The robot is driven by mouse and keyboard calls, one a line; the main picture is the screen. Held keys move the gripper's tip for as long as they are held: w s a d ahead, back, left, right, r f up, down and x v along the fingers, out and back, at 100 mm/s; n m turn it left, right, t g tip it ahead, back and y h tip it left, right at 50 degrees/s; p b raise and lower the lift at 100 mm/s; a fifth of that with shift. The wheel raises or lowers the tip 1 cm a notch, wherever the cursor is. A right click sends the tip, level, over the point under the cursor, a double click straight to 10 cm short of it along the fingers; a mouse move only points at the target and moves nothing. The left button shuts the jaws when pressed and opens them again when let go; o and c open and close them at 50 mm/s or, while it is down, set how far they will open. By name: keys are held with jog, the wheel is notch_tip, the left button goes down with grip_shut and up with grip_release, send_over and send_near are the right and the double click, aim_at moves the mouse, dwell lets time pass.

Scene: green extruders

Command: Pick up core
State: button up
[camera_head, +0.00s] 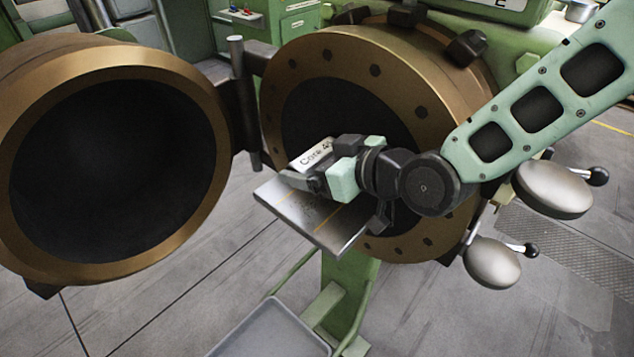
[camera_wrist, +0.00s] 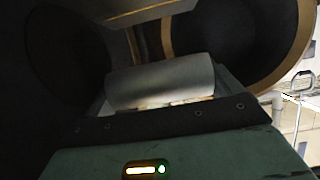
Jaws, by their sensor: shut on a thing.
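The core is a pale cylinder labelled "Core 4" (camera_head: 312,154), seen in the head view at the mouth of the extruder, just above the metal shelf (camera_head: 305,212). My gripper (camera_head: 318,182) is at the core and shut on it, partly covering it. In the wrist view the core (camera_wrist: 160,82) is a smooth grey cylinder lying crosswise beyond the gripper body. The fingertips are hard to make out there. I cannot tell whether the core still touches the shelf.
The extruder's round bronze flange (camera_head: 285,100) stands right behind the shelf. Its open door ring (camera_head: 205,85) is at the left. Lever handles (camera_head: 555,188) stick out at the right. A grey tray (camera_head: 265,335) is low in front.

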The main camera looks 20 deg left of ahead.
aim_at(317, 153)
notch_tip(317, 153, up, 21)
jog(key=shift+r+b, duration=0.15)
jog(key=shift+b, duration=0.3)
